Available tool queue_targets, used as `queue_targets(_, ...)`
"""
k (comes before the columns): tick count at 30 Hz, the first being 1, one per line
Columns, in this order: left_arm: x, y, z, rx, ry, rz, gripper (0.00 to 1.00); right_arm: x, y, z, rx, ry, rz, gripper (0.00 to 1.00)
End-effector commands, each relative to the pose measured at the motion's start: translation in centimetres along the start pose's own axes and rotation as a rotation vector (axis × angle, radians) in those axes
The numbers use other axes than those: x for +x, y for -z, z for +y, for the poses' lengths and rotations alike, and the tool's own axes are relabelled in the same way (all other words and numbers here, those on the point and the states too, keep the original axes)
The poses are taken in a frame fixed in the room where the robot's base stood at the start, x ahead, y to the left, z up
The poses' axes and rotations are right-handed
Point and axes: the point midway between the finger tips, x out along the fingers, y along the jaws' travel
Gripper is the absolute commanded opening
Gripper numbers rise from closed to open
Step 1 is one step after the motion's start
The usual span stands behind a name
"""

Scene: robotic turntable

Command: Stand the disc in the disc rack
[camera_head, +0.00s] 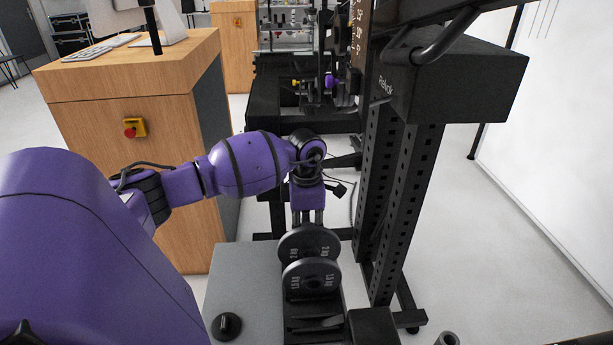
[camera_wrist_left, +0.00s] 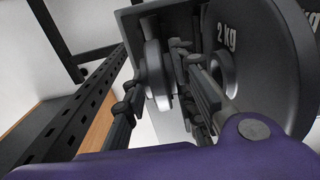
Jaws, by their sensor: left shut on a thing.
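The dark grey disc marked 2 kg (camera_head: 306,241) is upright in the head view. It also shows large at the right of the left wrist view (camera_wrist_left: 275,70). The black disc rack (camera_head: 312,324) lies below, on a grey box. A smaller disc marked 1.5 kg (camera_head: 312,281) stands upright at the rack, nearer to me, and covers the lower part of the 2 kg disc. Whether the 2 kg disc rests in a slot is hidden. My right gripper is not in view.
The grey box top (camera_head: 240,275) has a black knob (camera_head: 228,325) at its front left. A tall black perforated frame (camera_head: 393,190) stands close on the right. A wooden cabinet (camera_head: 150,150) with a red button stands to the left. Black equipment is behind the gripper.

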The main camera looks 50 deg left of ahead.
Motion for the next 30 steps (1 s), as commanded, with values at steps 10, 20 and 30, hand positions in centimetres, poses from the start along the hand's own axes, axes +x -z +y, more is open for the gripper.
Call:
queue_targets(10, 0.9, 0.0, 0.1, 0.0, -0.002, -0.001, 0.0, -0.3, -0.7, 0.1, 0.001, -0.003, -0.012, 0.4)
queue_targets(20, 1.3, 0.0, 0.0, 0.0, -0.001, 0.0, 0.44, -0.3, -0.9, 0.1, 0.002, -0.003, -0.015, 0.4)
queue_targets(30, 0.4, 0.0, 0.1, 0.0, -0.003, 0.0, 0.44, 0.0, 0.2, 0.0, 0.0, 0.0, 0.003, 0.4)
